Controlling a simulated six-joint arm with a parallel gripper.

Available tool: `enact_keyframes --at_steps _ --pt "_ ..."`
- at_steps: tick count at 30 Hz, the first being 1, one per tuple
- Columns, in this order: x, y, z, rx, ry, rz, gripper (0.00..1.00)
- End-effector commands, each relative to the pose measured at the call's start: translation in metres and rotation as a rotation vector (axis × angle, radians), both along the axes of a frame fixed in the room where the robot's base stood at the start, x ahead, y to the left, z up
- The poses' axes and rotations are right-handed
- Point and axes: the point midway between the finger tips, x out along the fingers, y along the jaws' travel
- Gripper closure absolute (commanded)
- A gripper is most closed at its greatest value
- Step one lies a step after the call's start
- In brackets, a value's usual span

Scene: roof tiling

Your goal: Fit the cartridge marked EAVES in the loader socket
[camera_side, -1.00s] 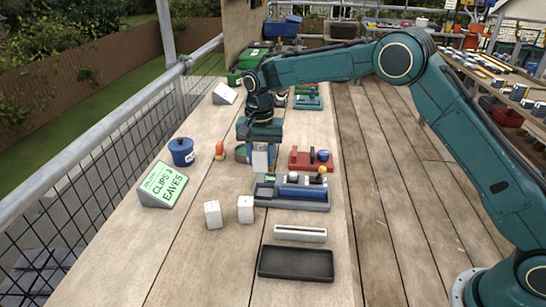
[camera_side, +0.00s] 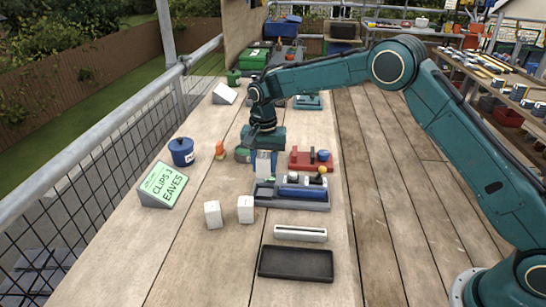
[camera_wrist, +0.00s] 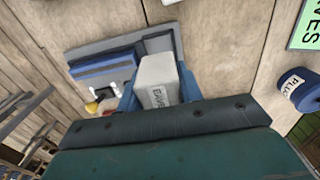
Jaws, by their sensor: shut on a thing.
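My gripper (camera_side: 265,160) is shut on a white cartridge (camera_wrist: 157,73). The wrist view shows the lettering EAVES on the cartridge, between two blue fingers. In the side view the cartridge (camera_side: 263,168) hangs upright below the gripper, over or at the left end of the grey loader (camera_side: 318,206). The loader carries a long blue bar, and it also shows in the wrist view (camera_wrist: 85,52). The socket is hidden by the cartridge and fingers, and I cannot tell whether the cartridge touches it.
Two white blocks (camera_side: 212,215) (camera_side: 246,209) stand left of the loader. A white slotted holder (camera_side: 300,233) and black tray (camera_side: 296,276) lie in front. A red stand (camera_side: 300,166) is behind. A sign reading CLIPS 3 EAVES (camera_side: 163,187) and blue pot (camera_side: 181,152) stand left.

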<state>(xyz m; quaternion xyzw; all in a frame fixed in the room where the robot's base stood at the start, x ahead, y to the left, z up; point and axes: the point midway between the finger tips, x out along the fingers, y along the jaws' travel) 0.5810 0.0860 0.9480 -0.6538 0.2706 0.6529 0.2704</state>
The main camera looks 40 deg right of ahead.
Motion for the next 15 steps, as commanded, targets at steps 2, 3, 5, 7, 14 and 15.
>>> enact_keyframes --at_steps 2,3,5,7,14,15 --pt "0.000 0.000 -0.005 0.000 0.001 0.000 0.87" --pt "-0.001 0.000 -0.008 -0.001 0.002 0.000 0.87" --pt "-0.001 0.000 -0.011 0.000 0.003 0.000 0.87" --pt "0.000 0.000 -0.015 -0.001 0.002 0.000 0.87" --pt "-0.001 0.000 -0.028 -0.001 0.002 0.000 0.87" --pt "-0.001 0.000 -0.030 0.000 0.001 0.000 0.87"
